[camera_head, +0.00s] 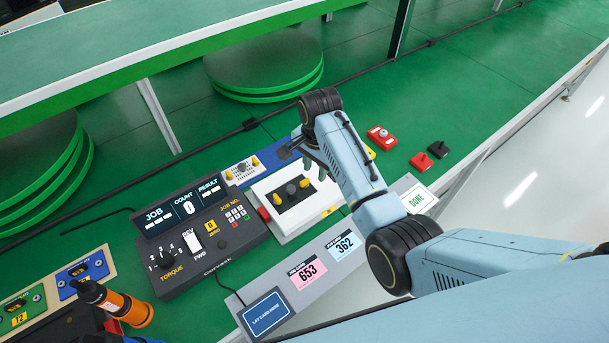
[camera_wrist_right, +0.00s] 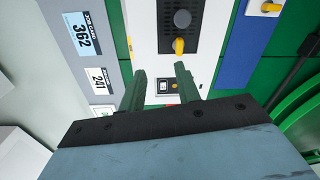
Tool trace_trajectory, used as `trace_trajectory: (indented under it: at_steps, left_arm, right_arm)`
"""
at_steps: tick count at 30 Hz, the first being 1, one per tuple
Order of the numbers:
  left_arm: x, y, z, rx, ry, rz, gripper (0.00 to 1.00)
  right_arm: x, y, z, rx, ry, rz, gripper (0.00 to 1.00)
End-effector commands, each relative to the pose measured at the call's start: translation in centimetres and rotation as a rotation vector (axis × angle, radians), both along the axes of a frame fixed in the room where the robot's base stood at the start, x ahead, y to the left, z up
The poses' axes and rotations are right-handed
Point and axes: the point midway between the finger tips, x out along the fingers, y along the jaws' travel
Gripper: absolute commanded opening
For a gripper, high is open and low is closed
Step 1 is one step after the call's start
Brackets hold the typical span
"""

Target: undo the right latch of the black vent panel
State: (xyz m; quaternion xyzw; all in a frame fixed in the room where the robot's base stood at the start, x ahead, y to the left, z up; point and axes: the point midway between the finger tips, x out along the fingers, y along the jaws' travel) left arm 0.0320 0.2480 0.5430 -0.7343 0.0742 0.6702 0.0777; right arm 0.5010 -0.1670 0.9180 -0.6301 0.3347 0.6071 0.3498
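The black vent panel (camera_head: 292,204) sits on a white fixture (camera_head: 268,186), with a grey knob (camera_head: 291,189) in its middle. Its yellow left latch (camera_head: 277,199) and yellow right latch (camera_head: 305,183) show at either end. In the right wrist view the panel (camera_wrist_right: 194,29) is cut off at the top; the right latch (camera_wrist_right: 179,46) lies just ahead of the fingertips, apart from them. My right gripper (camera_wrist_right: 160,72) is open and empty, its green fingers spread above the white fixture. In the head view it (camera_head: 316,170) is close to the panel's right end. My left gripper is out of view.
A torque controller (camera_head: 208,246) stands left of the panel. Job cards 653 (camera_head: 307,273) and 362 (camera_head: 345,245) lie on a grey strip in front. An orange tool (camera_head: 124,306) is at lower left.

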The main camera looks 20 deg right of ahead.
Motion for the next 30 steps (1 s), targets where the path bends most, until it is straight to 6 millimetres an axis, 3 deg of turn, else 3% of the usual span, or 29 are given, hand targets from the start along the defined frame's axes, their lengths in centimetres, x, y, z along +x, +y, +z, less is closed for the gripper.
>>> trace_trajectory:
  at_steps: [1, 4, 10, 14, 24, 30]
  left_arm:
    - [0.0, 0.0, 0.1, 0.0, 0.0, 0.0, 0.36]
    - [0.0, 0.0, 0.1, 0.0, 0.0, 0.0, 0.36]
    - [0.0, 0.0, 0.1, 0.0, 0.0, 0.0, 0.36]
    - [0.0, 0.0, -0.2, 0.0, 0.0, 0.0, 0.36]
    - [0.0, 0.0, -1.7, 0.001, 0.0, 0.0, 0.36]
    - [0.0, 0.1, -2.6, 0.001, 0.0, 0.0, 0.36]
  right_arm:
    - [1.3, 0.5, 1.7, 0.003, 0.008, -0.048, 0.33]
    - [2.6, 1.2, 3.8, 0.003, 0.026, -0.13, 0.33]
    - [3.5, 1.7, 5.0, -0.001, 0.044, -0.195, 0.33]
    - [3.4, 1.6, 3.4, -0.002, 0.046, -0.197, 0.33]
    - [3.4, 1.7, -3.8, -0.001, 0.044, -0.194, 0.33]
    - [3.5, 1.7, -6.8, 0.0, 0.042, -0.194, 0.33]
